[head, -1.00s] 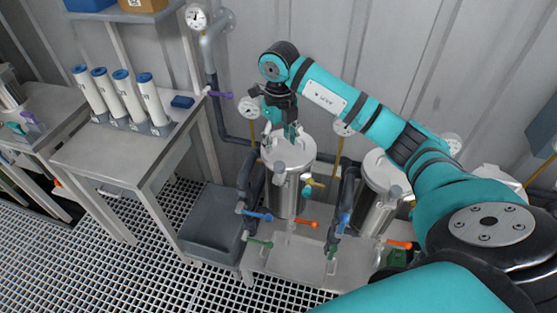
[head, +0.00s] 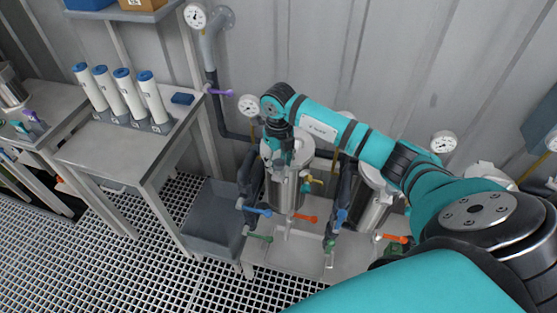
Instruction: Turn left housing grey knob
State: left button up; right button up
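The left housing (head: 284,194) is an upright steel cylinder on the metal bench, with its round lid (head: 303,146) partly showing. My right gripper (head: 279,160) points down at the front left of this lid. It covers the place where the grey knob sits, so the knob is hidden. The fingers are small and overlap the housing, so I cannot tell whether they are open or shut, or whether they touch the knob. My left gripper is out of view.
A blue-handled valve (head: 257,210) and an orange handle (head: 305,218) sit low around the left housing. The right housing (head: 371,209) stands beside it, partly behind my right arm. A grey bin (head: 213,222) and a side table (head: 108,158) with white cartridges are at left.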

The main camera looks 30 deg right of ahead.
aim_at(278, 162)
grip_shut()
jog(key=n+b, duration=0.1)
jog(key=b, duration=0.1)
jog(key=n+b, duration=0.3)
jog(key=shift+w+f+b, duration=0.1)
jog(key=shift+f+b, duration=0.15)
jog(key=shift+b, duration=0.05)
jog(key=shift+r+n+b, duration=0.2)
jog(key=shift+n+b, duration=0.1)
jog(key=shift+n, duration=0.3)
jog(key=shift+r, duration=0.1)
jog(key=shift+o, duration=1.7)
grip_release()
notch_tip(278, 162, up, 12)
